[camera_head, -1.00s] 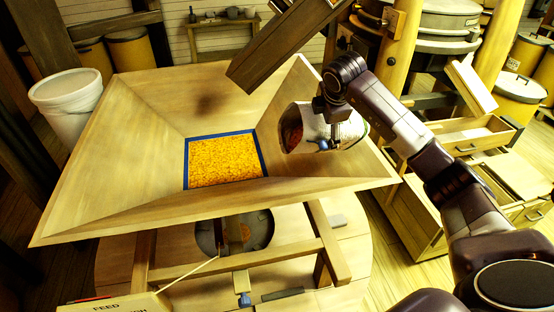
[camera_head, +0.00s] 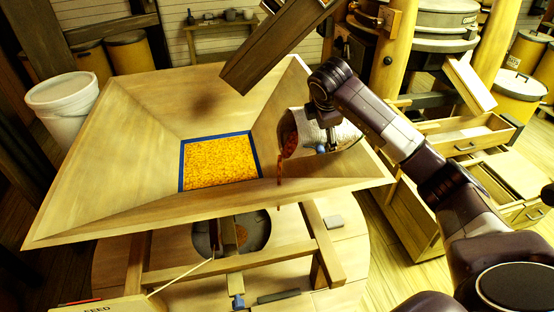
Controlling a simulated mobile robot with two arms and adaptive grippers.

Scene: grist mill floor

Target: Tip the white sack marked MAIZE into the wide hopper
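The wide wooden hopper (camera_head: 120,170) fills the middle of the view. Yellow grain (camera_head: 220,160) shows in its blue-edged square bottom. A white sack (camera_head: 310,128) lies tipped over the hopper's right side, its mouth facing left. Any marking on it is not readable. Reddish-brown grain (camera_head: 280,182) falls in a thin stream from the mouth. The stream reaches down across the hopper's near wall; I cannot tell whether its lower end is inside or in front of the rim. My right gripper (camera_head: 331,138) is shut on the sack. My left gripper is out of view.
A wooden chute (camera_head: 275,45) slants above the hopper's back right. A white bin (camera_head: 62,105) stands at left. Wooden drawers (camera_head: 470,138) stand open at right, behind my arm. A box marked FEED (camera_head: 100,306) is at the lower left edge.

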